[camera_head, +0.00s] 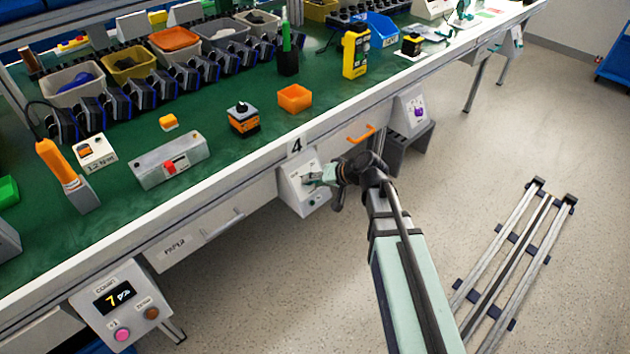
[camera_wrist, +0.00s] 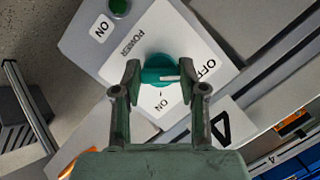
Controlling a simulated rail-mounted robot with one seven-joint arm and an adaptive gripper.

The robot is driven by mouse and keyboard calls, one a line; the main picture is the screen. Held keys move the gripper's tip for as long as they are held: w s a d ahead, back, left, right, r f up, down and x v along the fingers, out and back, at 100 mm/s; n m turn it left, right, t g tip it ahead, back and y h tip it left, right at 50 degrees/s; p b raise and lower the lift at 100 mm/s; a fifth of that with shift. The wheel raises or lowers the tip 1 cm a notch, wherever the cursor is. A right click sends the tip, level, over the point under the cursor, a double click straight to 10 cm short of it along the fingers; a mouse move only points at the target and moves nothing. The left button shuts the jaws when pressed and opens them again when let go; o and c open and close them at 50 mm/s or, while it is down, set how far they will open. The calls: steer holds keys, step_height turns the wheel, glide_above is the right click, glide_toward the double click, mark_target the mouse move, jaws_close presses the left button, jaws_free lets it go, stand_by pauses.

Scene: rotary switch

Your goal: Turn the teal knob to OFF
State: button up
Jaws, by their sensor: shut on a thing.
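The teal knob (camera_wrist: 160,70) is on a white plate (camera_wrist: 150,27) marked POWER, OFF and ON. In the wrist view, its white pointer line points right, roughly toward the OFF label (camera_wrist: 207,68) and away from the ON label (camera_wrist: 160,104). My gripper (camera_wrist: 160,75) has one finger on each side of the knob and is shut on it. In the head view, my gripper (camera_head: 320,178) is at the front of the white switch box (camera_head: 296,200) below the number 4. The knob is mostly hidden there.
A green button (camera_wrist: 119,8) with its own ON label is on the same box. An orange handle (camera_head: 361,134) and a box with a purple knob (camera_head: 419,112) are to the right along the bench front. The bench edge is above my gripper. Floor rails (camera_head: 515,250) lie at the right.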

steer(key=o, duration=1.1)
steer(key=shift+o, duration=0.2)
steer(key=v, duration=1.2)
